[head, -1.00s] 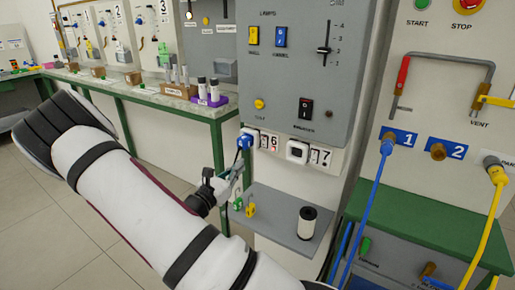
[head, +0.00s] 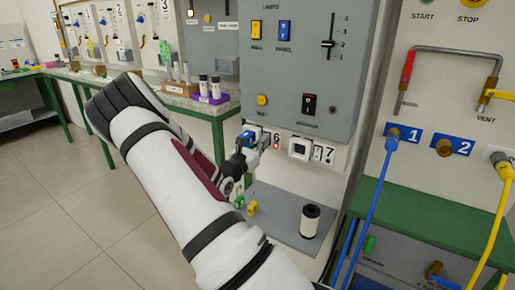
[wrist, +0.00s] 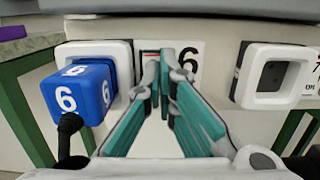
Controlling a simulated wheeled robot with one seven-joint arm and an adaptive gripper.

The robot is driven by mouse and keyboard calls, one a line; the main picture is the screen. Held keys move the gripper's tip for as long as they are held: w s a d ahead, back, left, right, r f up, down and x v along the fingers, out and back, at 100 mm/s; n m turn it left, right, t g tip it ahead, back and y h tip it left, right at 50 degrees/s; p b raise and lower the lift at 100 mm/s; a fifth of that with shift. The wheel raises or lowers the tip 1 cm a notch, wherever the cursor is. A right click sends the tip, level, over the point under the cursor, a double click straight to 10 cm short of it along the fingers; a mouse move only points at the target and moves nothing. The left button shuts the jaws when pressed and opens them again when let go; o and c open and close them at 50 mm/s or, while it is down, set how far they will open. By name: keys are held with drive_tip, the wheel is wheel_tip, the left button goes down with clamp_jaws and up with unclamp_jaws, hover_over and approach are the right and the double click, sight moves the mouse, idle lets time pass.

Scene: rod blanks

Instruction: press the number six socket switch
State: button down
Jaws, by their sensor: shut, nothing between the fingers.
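The number six socket (wrist: 128,62) holds a blue plug (wrist: 85,92) marked 6, with a dark cable hanging down. The plug shows partly in the head view (head: 252,131), behind my gripper. To its right is a 6 label (wrist: 192,60). My gripper (wrist: 162,66) is shut and empty, its fingertips in front of the panel between the socket and the label. The number six socket switch is mostly hidden behind the fingertips; only a thin dark and red edge shows. I cannot tell whether the tips touch it. A small red light (head: 277,146) glows below the 6 label.
The number seven socket (wrist: 277,76) is empty, just right. Its switch (head: 317,153) stands beside it. The grey control box (head: 300,70) overhangs above.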

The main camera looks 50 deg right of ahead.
drive_tip(key=shift+d, duration=0.15)
drive_tip(key=d+r+y+p, duration=0.1)
drive_tip(key=y+p, duration=0.1)
drive_tip(key=p, duration=0.4)
drive_tip(key=shift+r, duration=0.1)
idle(0.4)
drive_tip(key=s+a+p, duration=0.1)
drive_tip(key=a, duration=1.3)
drive_tip(key=shift+a+r+p, duration=0.2)
drive_tip(key=shift+p, duration=0.15)
